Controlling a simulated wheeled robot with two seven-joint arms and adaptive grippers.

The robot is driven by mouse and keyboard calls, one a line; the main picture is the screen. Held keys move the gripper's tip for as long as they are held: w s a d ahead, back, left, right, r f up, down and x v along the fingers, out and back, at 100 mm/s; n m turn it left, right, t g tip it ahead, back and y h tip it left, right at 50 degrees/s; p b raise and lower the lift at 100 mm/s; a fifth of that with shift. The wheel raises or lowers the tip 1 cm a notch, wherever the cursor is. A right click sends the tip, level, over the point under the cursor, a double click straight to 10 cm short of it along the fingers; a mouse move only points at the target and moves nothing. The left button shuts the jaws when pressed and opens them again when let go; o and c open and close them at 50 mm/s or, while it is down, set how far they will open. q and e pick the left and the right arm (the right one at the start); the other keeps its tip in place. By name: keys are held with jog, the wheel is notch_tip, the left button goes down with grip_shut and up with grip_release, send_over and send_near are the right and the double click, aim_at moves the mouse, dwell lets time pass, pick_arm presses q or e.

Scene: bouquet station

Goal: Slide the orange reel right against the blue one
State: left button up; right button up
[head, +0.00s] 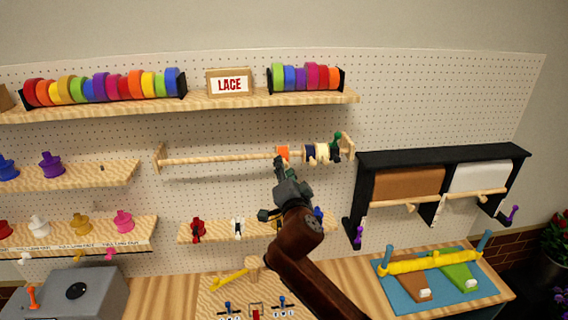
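The orange reel (283,151) sits on a horizontal wooden rod (220,159) on the pegboard, toward the rod's right part. The dark blue reel (310,152) is on the same rod to its right, with a short pale stretch between them. I cannot tell whether that stretch is bare rod or a reel flange. My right gripper (281,165) reaches up from below, its tip just under the orange reel and overlapping its lower edge in the picture. Contact and finger opening are too small to tell. My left gripper is not in view.
A cream reel (323,152) and a green item (337,142) crowd the rod's right end by its wooden bracket (348,146). The rod is clear to the left. A ribbon shelf (225,103) runs above, and a black paper-roll rack (440,156) stands to the right.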

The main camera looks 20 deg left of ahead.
jog(key=shift+x, duration=0.8)
jog(key=shift+c, duration=0.3)
grip_shut()
